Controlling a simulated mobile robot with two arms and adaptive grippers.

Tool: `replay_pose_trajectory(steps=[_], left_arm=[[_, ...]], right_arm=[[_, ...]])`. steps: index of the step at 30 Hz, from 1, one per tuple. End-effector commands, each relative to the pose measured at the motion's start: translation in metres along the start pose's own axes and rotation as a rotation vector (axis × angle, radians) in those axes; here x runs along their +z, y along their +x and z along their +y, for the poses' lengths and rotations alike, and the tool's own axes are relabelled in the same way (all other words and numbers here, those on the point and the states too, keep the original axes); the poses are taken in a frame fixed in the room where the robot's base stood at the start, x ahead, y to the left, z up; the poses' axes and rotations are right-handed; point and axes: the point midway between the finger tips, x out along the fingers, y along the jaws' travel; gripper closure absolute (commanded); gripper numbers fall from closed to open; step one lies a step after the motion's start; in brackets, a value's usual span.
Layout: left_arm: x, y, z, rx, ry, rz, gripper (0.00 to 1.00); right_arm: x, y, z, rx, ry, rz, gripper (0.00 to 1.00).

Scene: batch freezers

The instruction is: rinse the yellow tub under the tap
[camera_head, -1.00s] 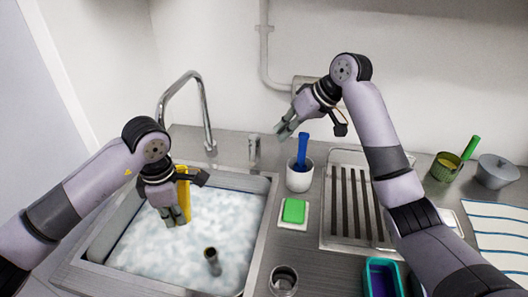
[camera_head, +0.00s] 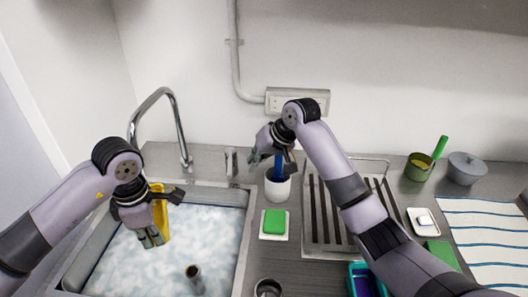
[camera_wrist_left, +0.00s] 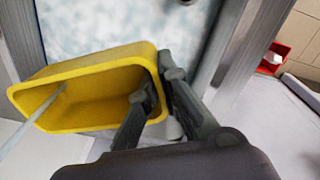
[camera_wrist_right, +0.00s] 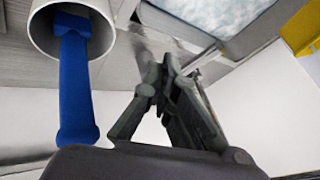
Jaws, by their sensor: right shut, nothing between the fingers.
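The yellow tub (camera_head: 161,213) hangs tilted over the sink, under the tap (camera_head: 160,97). My left gripper (camera_head: 150,238) is shut on its wall. In the left wrist view one finger is inside the tub (camera_wrist_left: 85,75) and one outside; a thin pale streak, looking like water, runs into its mouth. The tap lever (camera_head: 231,160) stands right of the spout. My right gripper (camera_head: 257,157) is shut and empty, just right of the lever; I cannot tell whether it touches. Its closed fingers (camera_wrist_right: 160,75) fill the middle of the right wrist view.
The sink (camera_head: 245,215) holds foamy water and a standing pipe (camera_head: 194,278). A white cup (camera_head: 277,190) with a blue-handled tool (camera_head: 279,166) stands close below my right gripper. A green sponge (camera_head: 274,222) and a drain rack (camera_head: 318,225) lie to the right.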

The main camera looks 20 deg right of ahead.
Motion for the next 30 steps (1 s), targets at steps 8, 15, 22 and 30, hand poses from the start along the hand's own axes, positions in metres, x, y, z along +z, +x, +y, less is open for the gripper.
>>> replay_pose_trajectory(steps=[8, 15, 22, 30], left_arm=[[0.0, 0.0, 0.0, 0.0, 0.0, 0.0, 1.0], [0.0, 0.0, 0.0, 0.0, 0.0, 0.0, 1.0], [0.0, 0.0, 0.0, 0.0, 0.0, 0.0, 1.0], [0.0, 0.0, 0.0, 0.0, 0.0, 0.0, 1.0]], right_arm=[[0.003, 0.018, -0.029, -0.001, -0.002, 0.0, 1.0], [0.003, 0.021, -0.033, -0.001, -0.001, 0.0, 1.0], [0.004, 0.021, -0.035, 0.003, 0.009, 0.004, 1.0], [0.006, 0.032, -0.06, 0.042, 0.093, 0.045, 1.0]])
